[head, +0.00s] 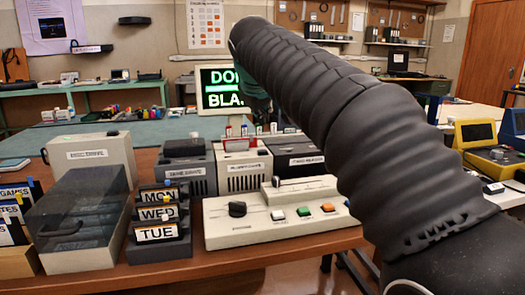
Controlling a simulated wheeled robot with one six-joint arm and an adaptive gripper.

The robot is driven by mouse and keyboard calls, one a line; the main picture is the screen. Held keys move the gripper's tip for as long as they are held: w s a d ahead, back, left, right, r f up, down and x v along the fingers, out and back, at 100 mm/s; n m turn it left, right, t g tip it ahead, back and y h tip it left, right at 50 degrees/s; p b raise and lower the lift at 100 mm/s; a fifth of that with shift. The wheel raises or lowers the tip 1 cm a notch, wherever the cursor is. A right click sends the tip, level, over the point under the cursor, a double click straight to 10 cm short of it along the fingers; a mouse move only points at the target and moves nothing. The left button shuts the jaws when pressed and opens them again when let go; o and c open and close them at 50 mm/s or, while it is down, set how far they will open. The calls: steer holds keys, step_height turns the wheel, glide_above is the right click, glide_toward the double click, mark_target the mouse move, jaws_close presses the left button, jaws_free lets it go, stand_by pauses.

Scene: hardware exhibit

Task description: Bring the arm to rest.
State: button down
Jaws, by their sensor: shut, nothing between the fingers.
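My arm (340,130) rises from the lower right corner to the upper middle, wrapped in a black ribbed sleeve. It bends at its top in front of the monitor (203,90), which shows green letters partly covered by the arm. A dark part below the bend shows beside the screen, too unclear to name. My gripper's fingers are not visible. I see nothing held.
A wooden table (290,248) carries a beige control box (225,228) with a knob and buttons, day-labelled blocks (158,234), a clear-lidded case (80,225) and several drives. A yellow device (477,135) stands at right. Workbenches line the back wall.

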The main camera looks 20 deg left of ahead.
steer(key=s+d+f+m+g+h, duration=0.1)
steer(key=s+d+f+m, duration=0.3)
steer(key=d, duration=0.8)
steer(key=s+d+f+m+g, duration=0.1)
steer(key=s+d+f, duration=0.5)
steer(key=d, duration=0.7)
steer(key=s+d+f+m, duration=0.3)
steer(key=s+d+f, duration=0.2)
steer(key=s+f, duration=0.4)
steer(key=s+d+f+m+g+h, duration=0.1)
steer(key=s+d+f+m, duration=0.2)
steer(key=s+d+f, duration=0.3)
steer(key=s+f, duration=0.3)
steer(key=s, duration=0.1)
steer(key=shift+s+d+m, duration=0.2)
steer(key=shift+s+m, duration=0.1)
steer(key=shift+a+f, duration=0.1)
steer(key=shift+a, duration=0.05)
